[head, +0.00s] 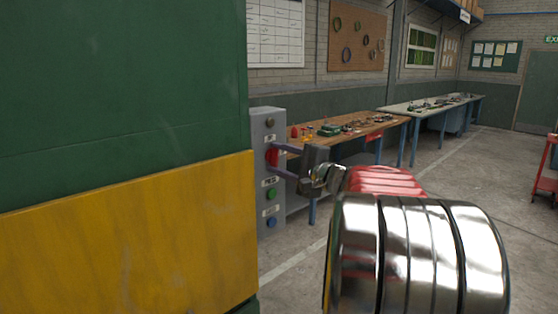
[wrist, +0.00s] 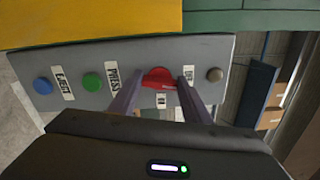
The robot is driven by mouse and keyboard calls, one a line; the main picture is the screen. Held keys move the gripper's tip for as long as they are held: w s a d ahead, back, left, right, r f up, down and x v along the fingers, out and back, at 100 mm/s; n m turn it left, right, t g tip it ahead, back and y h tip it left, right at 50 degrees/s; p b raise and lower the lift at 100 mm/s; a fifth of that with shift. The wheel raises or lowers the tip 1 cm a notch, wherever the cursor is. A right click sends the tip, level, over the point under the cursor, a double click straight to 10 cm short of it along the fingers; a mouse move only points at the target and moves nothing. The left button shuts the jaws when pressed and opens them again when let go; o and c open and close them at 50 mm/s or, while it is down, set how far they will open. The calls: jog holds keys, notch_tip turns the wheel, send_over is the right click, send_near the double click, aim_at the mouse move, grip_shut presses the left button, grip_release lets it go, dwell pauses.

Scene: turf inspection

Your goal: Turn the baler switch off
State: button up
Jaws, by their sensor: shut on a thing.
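The baler's grey control box (head: 262,225) is fixed upright at the edge of the green and yellow machine. Its red switch (wrist: 158,76) is a rotary knob, with one small label by the right finger and another below it in the wrist view. My gripper (head: 275,158) reaches the box from the right, with one finger on each side of the red switch, shut on it. The fingers also show in the wrist view (wrist: 159,82). The fingers partly hide the switch in the head view. I cannot tell exactly which label the knob points to.
A green button (wrist: 93,83) labelled PRESS and a blue button (wrist: 42,86) labelled EJECT share the box, with a dark round part (wrist: 215,75) at its other end. The machine's yellow panel (head: 130,235) fills the left.

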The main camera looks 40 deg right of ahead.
jog(key=shift+a+f+n, duration=0.2)
jog(key=shift+f+n, duration=0.05)
jog(key=shift+n, duration=0.95)
jog(key=shift+f, duration=0.1)
jog(key=o, duration=1)
jog(key=shift+o, duration=0.2)
jog(key=shift+d+r, duration=0.1)
jog(key=shift+r, duration=0.1)
jog(key=shift+s, duration=0.4)
jog(key=s, duration=1.3)
jog(key=shift+d, duration=0.2)
